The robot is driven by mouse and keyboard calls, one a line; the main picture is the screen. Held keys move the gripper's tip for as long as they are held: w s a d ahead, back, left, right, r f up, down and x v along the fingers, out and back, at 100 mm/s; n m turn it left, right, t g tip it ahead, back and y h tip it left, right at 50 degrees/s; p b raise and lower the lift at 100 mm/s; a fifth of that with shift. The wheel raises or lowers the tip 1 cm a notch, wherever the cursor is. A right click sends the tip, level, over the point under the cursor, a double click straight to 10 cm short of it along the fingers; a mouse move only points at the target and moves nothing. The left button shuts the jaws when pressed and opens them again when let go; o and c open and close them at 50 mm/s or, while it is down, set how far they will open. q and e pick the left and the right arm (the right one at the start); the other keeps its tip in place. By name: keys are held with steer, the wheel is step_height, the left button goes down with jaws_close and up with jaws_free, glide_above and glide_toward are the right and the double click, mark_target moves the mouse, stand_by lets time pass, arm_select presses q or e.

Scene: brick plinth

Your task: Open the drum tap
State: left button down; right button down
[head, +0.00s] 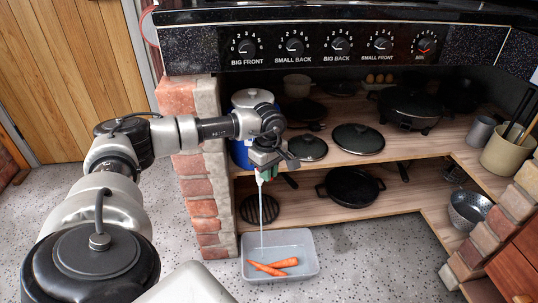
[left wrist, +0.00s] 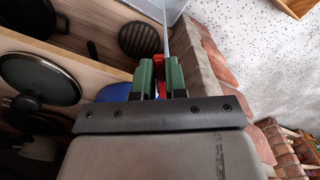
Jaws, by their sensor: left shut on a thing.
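The blue drum (head: 241,153) with a pale lid stands on the shelf behind my left wrist, at the brick pillar. It also shows as a blue patch in the left wrist view (left wrist: 113,93). My left gripper (head: 264,172) is at the drum's front. In the left wrist view its green-padded fingers (left wrist: 160,76) are shut on the red tap handle (left wrist: 158,63). A thin pale stream of water (head: 261,215) runs down from the tap into a clear tub (head: 313,263) on the floor. Much of the tap is hidden by my gripper. My right gripper is out of view.
Two carrots (head: 283,263) lie in the tub. The brick pillar (head: 191,150) stands close to the left of the drum. Shelves to the right hold pans, including a black pan (head: 350,186). A cooker panel (head: 340,44) overhangs the shelves. Speckled floor is clear around the tub.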

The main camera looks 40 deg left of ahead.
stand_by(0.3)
arm_select(q)
steer(key=c, duration=1.2)
jaws_free()
steer(key=shift+o, duration=0.2)
step_height(320, 180, up, 11)
steer(key=p, duration=0.4)
steer(key=shift+d+f, duration=0.1)
steer(key=shift+f, duration=0.05)
